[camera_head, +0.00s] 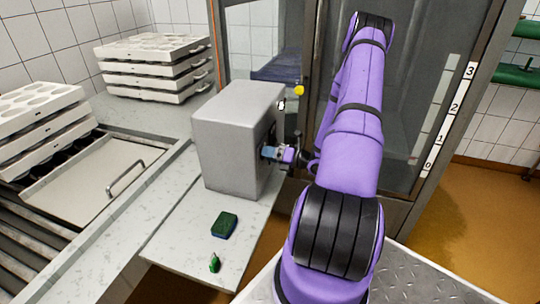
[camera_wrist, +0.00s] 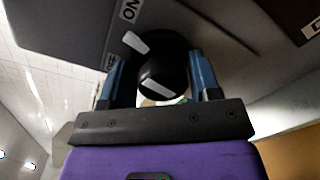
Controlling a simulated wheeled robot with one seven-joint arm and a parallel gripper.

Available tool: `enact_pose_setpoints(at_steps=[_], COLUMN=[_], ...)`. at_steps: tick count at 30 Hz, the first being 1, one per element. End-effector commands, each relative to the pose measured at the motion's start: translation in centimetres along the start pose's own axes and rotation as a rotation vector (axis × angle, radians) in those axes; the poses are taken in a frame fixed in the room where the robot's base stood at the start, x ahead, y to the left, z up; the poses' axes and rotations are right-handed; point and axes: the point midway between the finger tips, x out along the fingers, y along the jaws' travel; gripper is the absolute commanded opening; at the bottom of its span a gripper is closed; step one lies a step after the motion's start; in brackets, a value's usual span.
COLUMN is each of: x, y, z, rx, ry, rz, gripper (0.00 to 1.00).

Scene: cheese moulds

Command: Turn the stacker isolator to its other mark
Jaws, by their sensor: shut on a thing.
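The stacker isolator is a round black knob (camera_wrist: 160,70) with white bars on it, on the side face of a grey box. In the wrist view, labels stand beside it: "ON" (camera_wrist: 129,9) above and a partly hidden one, seemingly "OFF" (camera_wrist: 109,62), at the left. My gripper (camera_wrist: 160,82) has its two blue fingers on either side of the knob, shut on it. In the head view my gripper (camera_head: 268,153) is at the right face of the grey box (camera_head: 230,145); the knob is hidden there.
A green and blue sponge (camera_head: 224,225) and a small green object (camera_head: 214,263) lie on the steel bench (camera_head: 185,245) in front of the box. Stacked white mould trays (camera_head: 155,65) stand behind left. A glass-panelled cabinet with a numbered scale (camera_head: 449,115) is behind my arm.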

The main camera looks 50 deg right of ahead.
Motion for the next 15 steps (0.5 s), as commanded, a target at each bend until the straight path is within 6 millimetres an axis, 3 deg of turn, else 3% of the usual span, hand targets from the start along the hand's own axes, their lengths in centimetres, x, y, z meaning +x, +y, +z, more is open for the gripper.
enact_pose_setpoints(at_steps=[15], x=[-0.11], y=[-0.36], z=[0.21], rx=[0.406], ry=[0.013], rz=[-0.009], gripper=[0.33])
